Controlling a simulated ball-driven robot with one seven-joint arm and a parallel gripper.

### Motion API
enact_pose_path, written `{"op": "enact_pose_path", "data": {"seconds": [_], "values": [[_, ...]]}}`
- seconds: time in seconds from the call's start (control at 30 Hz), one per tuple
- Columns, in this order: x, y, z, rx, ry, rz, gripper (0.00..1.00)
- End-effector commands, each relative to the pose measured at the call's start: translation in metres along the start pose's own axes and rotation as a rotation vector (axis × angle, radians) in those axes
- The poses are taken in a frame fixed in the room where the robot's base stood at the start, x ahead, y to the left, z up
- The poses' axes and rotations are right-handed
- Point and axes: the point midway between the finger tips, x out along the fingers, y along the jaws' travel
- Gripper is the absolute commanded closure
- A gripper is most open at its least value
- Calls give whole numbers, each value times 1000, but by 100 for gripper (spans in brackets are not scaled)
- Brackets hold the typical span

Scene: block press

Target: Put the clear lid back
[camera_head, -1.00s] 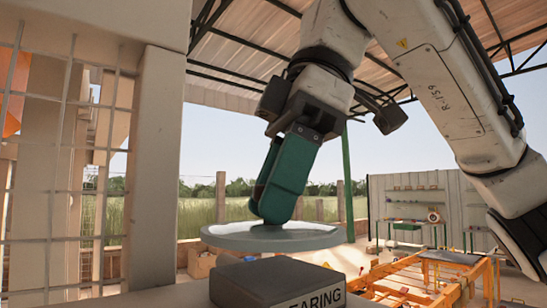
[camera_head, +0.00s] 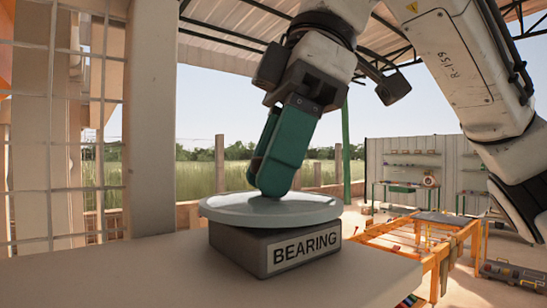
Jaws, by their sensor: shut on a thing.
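The clear lid (camera_head: 225,210) is a pale, round, slightly see-through disc. My gripper (camera_head: 270,190), with green fingers, is shut on it near its middle from above. The lid is about level over a dark grey box (camera_head: 240,246) with a white label reading BEARING, on a pale ledge. The lid covers the box's top in this view and overhangs its near left edge. I cannot tell whether the lid touches the box or hangs just above it. The grip point itself is partly hidden behind the fingers.
The pale ledge (camera_head: 130,270) is bare around the box. A wire mesh panel (camera_head: 60,150) and a thick post (camera_head: 150,110) stand close on the left. An orange-framed table (camera_head: 435,250) and a wall with shelves (camera_head: 410,165) are farther off at the right.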

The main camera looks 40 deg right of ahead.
Motion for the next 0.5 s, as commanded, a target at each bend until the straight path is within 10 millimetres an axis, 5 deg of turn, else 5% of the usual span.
{"op": "enact_pose_path", "data": {"seconds": [0.43, 0.47, 0.5], "values": [[8, 0, 3, 0, 1, 0, 95], [8, 0, 3, 0, 1, 0, 59], [7, 0, 3, 0, 1, 0, 55]]}}
